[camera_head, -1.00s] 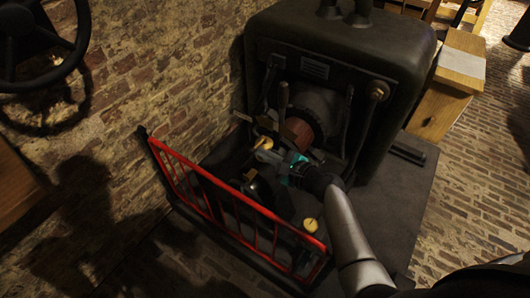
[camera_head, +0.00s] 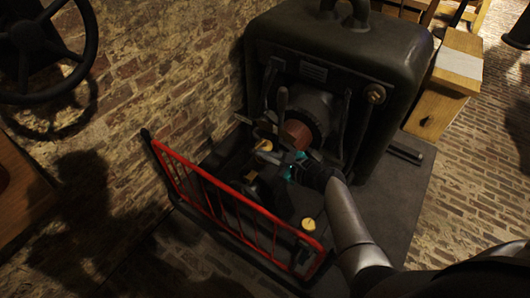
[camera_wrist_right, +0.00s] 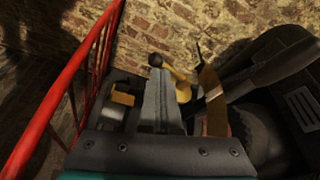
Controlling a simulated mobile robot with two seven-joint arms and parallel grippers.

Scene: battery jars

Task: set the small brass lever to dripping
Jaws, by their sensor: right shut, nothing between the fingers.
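A small brass lever (camera_wrist_right: 182,86) with a dark round knob shows in the right wrist view, just beyond and beside my fingertips. In the head view a small brass part (camera_head: 264,145) shows at the machine's front, low by the red-brown cylinder; the lever's exact setting is too small and dark to read. My right gripper (camera_head: 274,158) reaches in from the lower right, close to this brass part. In the wrist view the right gripper (camera_wrist_right: 158,75) is shut with nothing held; I cannot tell whether it touches the lever. My left gripper is not in view.
A red railing (camera_head: 218,202) stands in front of the dark machine (camera_head: 345,45). A yellow-topped part (camera_head: 308,224) sits near the railing's right end. A brick wall is at the left, with a dark handwheel (camera_head: 50,40). A wooden cabinet (camera_head: 440,100) stands at the right.

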